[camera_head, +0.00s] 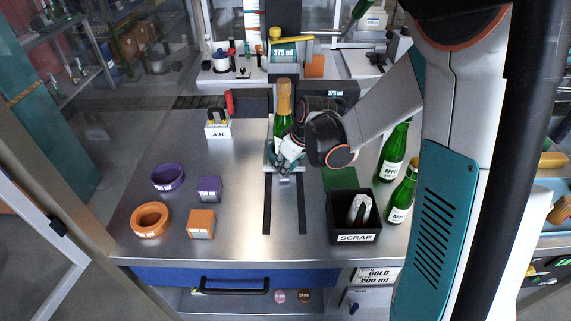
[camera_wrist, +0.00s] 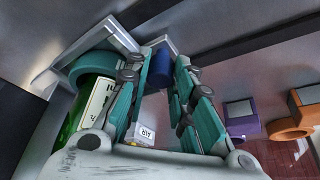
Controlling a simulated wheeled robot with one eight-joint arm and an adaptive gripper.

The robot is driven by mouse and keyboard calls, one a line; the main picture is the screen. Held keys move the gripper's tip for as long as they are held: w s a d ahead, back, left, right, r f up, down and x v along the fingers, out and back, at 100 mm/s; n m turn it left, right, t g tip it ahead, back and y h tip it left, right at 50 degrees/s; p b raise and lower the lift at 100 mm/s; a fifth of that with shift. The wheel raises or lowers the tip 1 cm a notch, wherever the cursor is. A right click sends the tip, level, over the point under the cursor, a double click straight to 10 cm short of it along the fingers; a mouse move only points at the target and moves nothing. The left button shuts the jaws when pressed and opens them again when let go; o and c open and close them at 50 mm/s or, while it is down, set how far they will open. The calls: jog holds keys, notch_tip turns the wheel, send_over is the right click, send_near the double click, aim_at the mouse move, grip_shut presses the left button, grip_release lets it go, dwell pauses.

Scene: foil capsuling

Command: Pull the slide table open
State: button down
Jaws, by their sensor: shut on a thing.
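The slide table (camera_head: 270,165) is a small metal plate at the back end of two dark rails (camera_head: 267,215) on the steel bench. A green bottle with a gold foil top (camera_head: 284,100) stands upright on it; the bottle also shows in the wrist view (camera_wrist: 72,132), with a teal ring (camera_wrist: 90,68) around it. My gripper (camera_head: 287,168) is low at the front of the slide table, beside the bottle. In the wrist view my gripper (camera_wrist: 159,75) has its teal fingers around a blue handle (camera_wrist: 161,58) by a metal bracket. The exact contact is partly hidden.
The rails in front of the slide table are clear. A black SCRAP bin (camera_head: 354,237) stands front right, near green bottles (camera_head: 393,152). Purple and orange rings (camera_head: 150,219) and blocks (camera_head: 201,223) lie on the left. A white AIR holder (camera_head: 218,130) stands back left.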

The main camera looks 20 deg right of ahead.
jog(key=s+a, duration=0.2)
jog(key=s, duration=0.4)
jog(key=s+a, duration=0.2)
jog(key=s, duration=0.4)
jog(key=s+a, duration=0.2)
jog(key=s, duration=0.4)
jog(key=shift+s, duration=0.2)
jog(key=c, duration=1.4)
grip_release()
jog(key=v, duration=1.2)
jog(key=shift+w+d, duration=0.15)
